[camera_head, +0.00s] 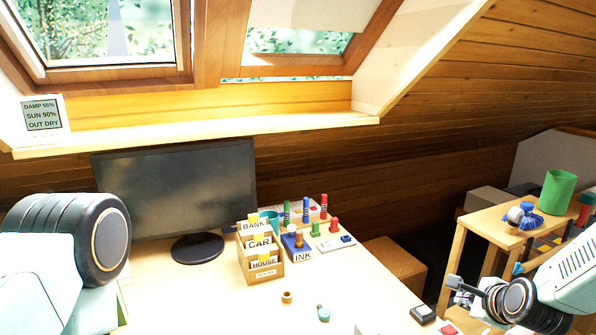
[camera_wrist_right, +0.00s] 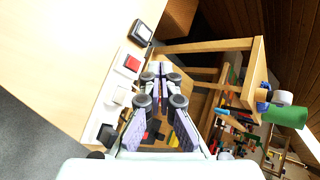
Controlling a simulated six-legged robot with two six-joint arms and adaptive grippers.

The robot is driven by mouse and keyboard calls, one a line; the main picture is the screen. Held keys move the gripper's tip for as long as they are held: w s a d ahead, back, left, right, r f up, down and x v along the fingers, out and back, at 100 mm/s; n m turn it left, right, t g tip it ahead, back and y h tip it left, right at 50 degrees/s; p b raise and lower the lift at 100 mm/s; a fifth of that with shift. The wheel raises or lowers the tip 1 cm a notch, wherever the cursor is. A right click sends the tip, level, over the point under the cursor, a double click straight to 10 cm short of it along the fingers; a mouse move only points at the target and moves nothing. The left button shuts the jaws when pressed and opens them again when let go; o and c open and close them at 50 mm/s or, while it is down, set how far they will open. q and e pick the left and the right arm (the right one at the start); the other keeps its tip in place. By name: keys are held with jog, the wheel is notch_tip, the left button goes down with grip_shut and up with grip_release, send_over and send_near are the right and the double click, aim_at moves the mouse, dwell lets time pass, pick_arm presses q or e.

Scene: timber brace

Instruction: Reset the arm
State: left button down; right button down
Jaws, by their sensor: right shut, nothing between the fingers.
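My right gripper (camera_head: 456,288) comes in from the right edge in the head view, in front of the wooden side table and beside the desk's right edge. In the right wrist view the gripper (camera_wrist_right: 161,70) points away from the camera, its fingertips together and nothing between them. It touches nothing that I can make out. My left arm shows at the left of the head view as a large dark joint and pale links; its gripper is outside the picture.
The desk (camera_head: 200,296) holds a monitor (camera_head: 180,190), a card box (camera_head: 262,262), stamps on an ink pad (camera_head: 296,245) and small square pads (camera_head: 422,313) near its right edge. A wooden side table (camera_head: 487,221) carries a green cup (camera_head: 558,192).

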jog(key=s+a+f+n+g+y+b, duration=0.1)
jog(key=s+a+f+n+g+b, duration=0.1)
jog(key=s+a+f+n, duration=0.5)
jog(key=s+a+f+n+g+b, duration=0.3)
jog(key=s+f+n, duration=0.7)
jog(key=s+n, duration=0.1)
jog(key=s+a+f+n+g+b, duration=0.1)
jog(key=s+f, duration=0.4)
jog(key=s, duration=0.5)
jog(key=s+a+f+n+g+b, duration=0.2)
jog(key=s+f, duration=0.4)
jog(key=s, duration=0.5)
jog(key=n+g+b, duration=0.1)
jog(key=n+b, duration=0.1)
jog(key=shift+n+g, duration=0.3)
jog(key=shift+g, duration=0.1)
